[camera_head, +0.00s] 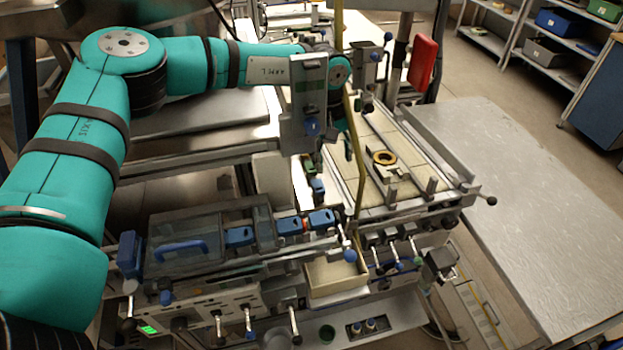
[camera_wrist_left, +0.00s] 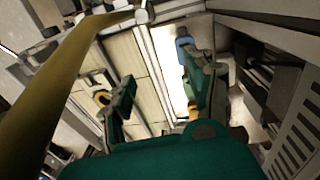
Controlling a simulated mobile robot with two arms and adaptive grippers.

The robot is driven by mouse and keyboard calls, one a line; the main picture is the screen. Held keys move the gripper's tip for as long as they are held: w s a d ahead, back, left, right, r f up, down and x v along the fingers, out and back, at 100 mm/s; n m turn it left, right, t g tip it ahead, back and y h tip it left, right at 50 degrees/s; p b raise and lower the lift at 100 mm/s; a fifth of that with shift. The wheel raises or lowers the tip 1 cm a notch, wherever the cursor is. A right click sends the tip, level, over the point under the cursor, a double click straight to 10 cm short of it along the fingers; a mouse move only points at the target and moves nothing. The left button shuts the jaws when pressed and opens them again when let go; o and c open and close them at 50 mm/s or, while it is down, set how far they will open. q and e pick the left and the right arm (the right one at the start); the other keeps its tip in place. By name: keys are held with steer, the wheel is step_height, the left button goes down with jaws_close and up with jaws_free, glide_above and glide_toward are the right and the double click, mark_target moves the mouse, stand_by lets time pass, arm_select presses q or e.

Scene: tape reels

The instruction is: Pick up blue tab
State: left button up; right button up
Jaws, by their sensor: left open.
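My left gripper (camera_head: 333,152) hangs above the gap between the front machine and the cream-topped bed. In the left wrist view its two dark green fingers (camera_wrist_left: 160,98) stand wide apart with nothing between them. A small blue piece (camera_wrist_left: 183,42) shows there near the right finger, apparently beyond its tip. In the head view a small bluish piece (camera_head: 317,186) lies below the gripper, partly hidden. I cannot tell for sure that these are the blue tab. Several larger blue blocks (camera_head: 290,226) sit in a row on the front machine. My right gripper is not in view.
A yellow upright strip (camera_head: 361,165) stands close to the gripper and crosses the left wrist view (camera_wrist_left: 55,75). The cream-topped bed (camera_head: 408,152) holds a yellow-and-black ring (camera_head: 385,158). A cream box (camera_head: 335,277) stands in front. The grey table (camera_head: 530,200) at right is clear.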

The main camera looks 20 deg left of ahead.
mark_target(319, 189)
arm_select(q)
steer(key=shift+s+a+f+g+y, duration=0.25)
steer(key=shift+a+f, duration=0.15)
steer(key=shift+a, duration=0.15)
steer(key=shift+s+a+f+g+y, duration=0.15)
steer(key=shift+s+a+f, duration=0.1)
steer(key=shift+a+f, duration=0.2)
steer(key=shift+s+f+p, duration=0.6)
steer(key=shift+f+p, duration=0.2)
steer(key=shift+p, duration=0.3)
steer(key=f+p, duration=0.2)
steer(key=f, duration=0.3)
steer(key=shift+a+p, duration=0.2)
steer(key=shift+p, duration=0.2)
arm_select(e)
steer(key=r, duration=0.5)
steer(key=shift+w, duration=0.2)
arm_select(q)
steer(key=c, duration=0.8)
